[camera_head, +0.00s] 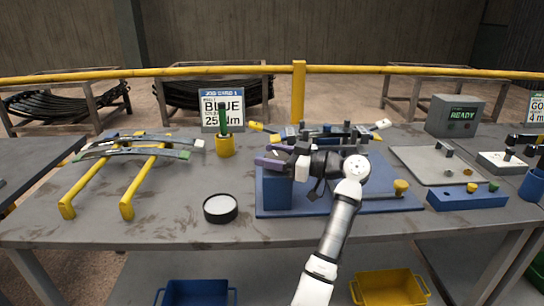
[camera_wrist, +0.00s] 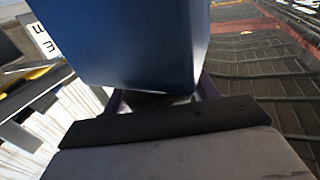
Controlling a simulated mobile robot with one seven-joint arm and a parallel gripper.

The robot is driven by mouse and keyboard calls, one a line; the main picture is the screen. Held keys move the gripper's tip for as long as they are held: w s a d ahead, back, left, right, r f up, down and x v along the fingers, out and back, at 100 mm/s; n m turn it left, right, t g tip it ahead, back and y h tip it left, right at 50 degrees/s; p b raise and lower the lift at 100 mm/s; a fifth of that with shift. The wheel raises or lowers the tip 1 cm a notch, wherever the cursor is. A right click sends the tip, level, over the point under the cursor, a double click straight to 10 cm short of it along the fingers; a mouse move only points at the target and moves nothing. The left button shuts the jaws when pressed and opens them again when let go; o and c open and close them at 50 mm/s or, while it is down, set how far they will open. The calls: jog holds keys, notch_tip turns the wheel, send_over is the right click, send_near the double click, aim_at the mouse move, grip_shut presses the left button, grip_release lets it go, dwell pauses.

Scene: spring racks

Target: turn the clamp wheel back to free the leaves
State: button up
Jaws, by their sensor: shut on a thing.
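My gripper (camera_head: 273,155) is over the left end of the blue clamp fixture (camera_head: 315,207), its purple fingers pointing left above a blue block (camera_head: 278,192). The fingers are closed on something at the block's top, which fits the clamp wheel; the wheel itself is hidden. In the wrist view the blue block (camera_wrist: 130,45) fills the upper middle, with a purple finger (camera_wrist: 207,87) showing beside a dark, shaded gap. The leaves (camera_head: 330,133) lie across the back of the fixture, with a yellow end at left and a white end at right, partly behind my gripper.
A yellow rack (camera_head: 128,205) with leaves stands at left. A yellow knob (camera_head: 401,186), grey plate (camera_head: 440,165) and READY box (camera_head: 455,116) are at right.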

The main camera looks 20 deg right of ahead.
jog(key=o, duration=1)
jog(key=shift+c, duration=0.2)
jog(key=b+v, duration=0.2)
jog(key=v, duration=1.1)
jog(key=shift+s+d+b, duration=0.2)
jog(key=shift+d+b, duration=0.1)
